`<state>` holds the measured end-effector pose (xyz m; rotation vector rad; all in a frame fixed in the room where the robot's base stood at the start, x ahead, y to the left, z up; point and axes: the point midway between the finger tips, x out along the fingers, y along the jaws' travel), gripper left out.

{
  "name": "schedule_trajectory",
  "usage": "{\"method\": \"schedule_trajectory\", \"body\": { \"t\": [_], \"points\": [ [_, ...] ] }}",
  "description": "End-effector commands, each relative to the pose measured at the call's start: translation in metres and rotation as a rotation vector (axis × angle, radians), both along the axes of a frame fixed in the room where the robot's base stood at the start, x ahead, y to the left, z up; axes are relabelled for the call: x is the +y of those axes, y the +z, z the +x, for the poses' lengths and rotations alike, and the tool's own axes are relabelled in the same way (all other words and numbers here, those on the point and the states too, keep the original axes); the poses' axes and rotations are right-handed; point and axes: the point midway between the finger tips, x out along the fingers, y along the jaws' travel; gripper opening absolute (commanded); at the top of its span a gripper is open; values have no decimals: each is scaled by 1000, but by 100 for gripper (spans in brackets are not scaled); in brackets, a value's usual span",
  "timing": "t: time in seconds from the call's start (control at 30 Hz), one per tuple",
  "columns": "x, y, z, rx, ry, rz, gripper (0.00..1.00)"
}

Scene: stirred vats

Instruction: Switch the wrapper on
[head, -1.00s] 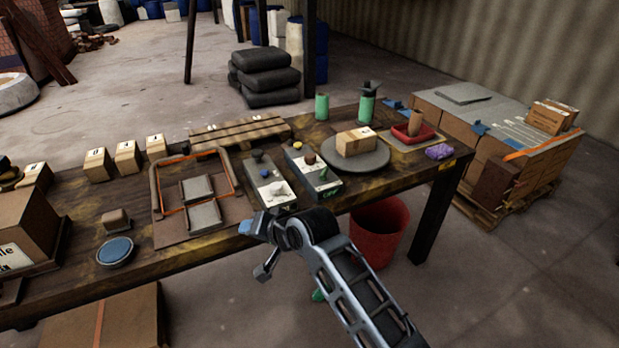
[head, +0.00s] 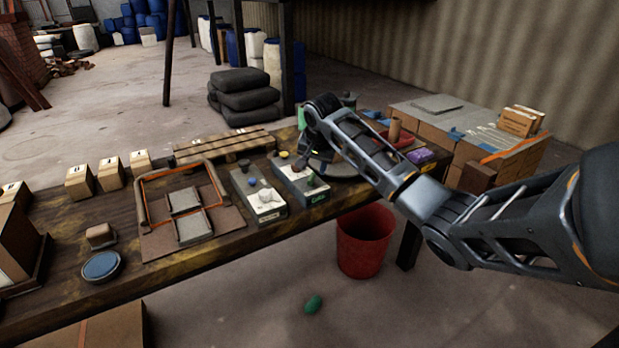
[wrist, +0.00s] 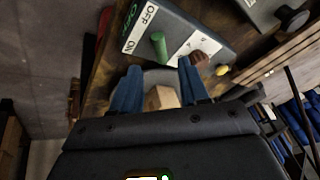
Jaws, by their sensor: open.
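The control box with the green lever (head: 311,181) stands on the table beside the grey turntable (head: 345,173). In the wrist view its grey top (wrist: 195,25) carries OFF and ON labels, the upright-looking green lever (wrist: 158,46), a brown knob (wrist: 200,59) and a yellow knob (wrist: 222,70). I cannot tell which label the lever points to. My gripper (wrist: 157,70) is open, with its blue fingers apart and the lever beyond the tips, not between them. A cardboard box (wrist: 162,98) on the turntable shows between the fingers. My arm hides most of the turntable in the head view.
A second control box (head: 262,208) with a pale lever stands just left. An orange-edged frame with grey pads (head: 185,213) lies further left. A red bin (head: 364,245) and a green object (head: 313,304) are on the floor. A purple item (head: 425,156) lies at the table's right end.

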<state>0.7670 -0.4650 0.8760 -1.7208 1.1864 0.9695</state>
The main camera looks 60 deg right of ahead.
Motion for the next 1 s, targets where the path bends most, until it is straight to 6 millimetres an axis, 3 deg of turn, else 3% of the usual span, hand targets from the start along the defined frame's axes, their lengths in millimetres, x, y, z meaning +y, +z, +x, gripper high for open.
{"method": "schedule_trajectory", "body": {
  "t": [0.33,0.77,1.0],
  "points": [
    [-17,-46,13,1,1,0,44],
    [-20,-57,17,-3,2,-2,44],
    [-20,-57,17,-3,2,-1,22]
  ]
}}
